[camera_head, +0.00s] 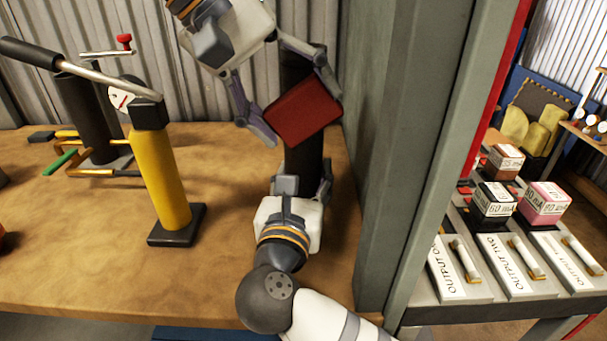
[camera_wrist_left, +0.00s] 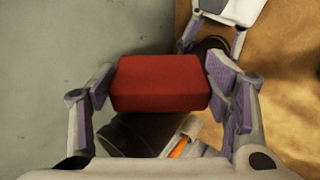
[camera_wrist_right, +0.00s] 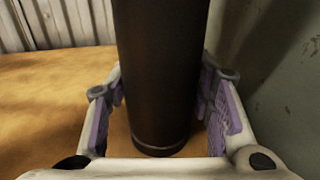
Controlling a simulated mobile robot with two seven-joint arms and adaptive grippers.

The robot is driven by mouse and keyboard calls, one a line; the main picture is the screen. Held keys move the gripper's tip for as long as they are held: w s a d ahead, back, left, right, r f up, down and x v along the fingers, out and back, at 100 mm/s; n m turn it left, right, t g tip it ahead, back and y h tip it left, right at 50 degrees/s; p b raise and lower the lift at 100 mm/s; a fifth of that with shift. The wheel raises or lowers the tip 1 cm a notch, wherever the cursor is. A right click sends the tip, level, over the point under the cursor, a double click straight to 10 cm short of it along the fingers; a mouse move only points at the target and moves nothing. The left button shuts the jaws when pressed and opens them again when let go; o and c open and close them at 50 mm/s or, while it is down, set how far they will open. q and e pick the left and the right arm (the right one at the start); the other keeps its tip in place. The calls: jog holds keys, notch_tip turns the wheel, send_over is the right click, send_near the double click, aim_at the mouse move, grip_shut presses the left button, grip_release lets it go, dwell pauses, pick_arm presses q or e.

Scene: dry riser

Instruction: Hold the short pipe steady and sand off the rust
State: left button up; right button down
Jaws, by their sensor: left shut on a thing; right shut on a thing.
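The short pipe (camera_head: 304,160) is a dark, nearly black cylinder standing upright on the bench beside the grey post. It fills the middle of the right wrist view (camera_wrist_right: 160,70), where no clear rust patch shows. My right gripper (camera_head: 302,188) is shut around the pipe's lower part from the front. My left gripper (camera_head: 294,106) comes from above and is shut on a red block (camera_head: 303,110), also clear in the left wrist view (camera_wrist_left: 160,84). The block overlaps the pipe's upper part in the head view and hides some of it. Whether they touch, I cannot tell.
A yellow hand pump (camera_head: 165,180) with a long lever stands left of the pipe. A grey post (camera_head: 390,150) closes off the right side. Labelled boxes (camera_head: 545,200) sit on a panel beyond it.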

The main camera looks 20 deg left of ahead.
pick_arm(q)
jog(key=shift+f, duration=0.45)
pick_arm(e)
jog(key=shift+f, duration=0.1)
pick_arm(q)
jog(key=s, duration=0.1)
jog(key=s+d+f, duration=0.1)
jog(key=s, duration=0.1)
jog(key=s+f, duration=0.1)
jog(key=shift+s+d+f, duration=0.15)
jog(key=shift+f, duration=0.1)
jog(key=shift+s+d+f, duration=0.1)
jog(key=shift+s+f, duration=0.15)
jog(key=shift+s, duration=0.15)
jog(key=c, duration=0.4)
jog(key=shift+c, duration=0.2)
pick_arm(e)
jog(key=c, duration=0.7)
grip_release()
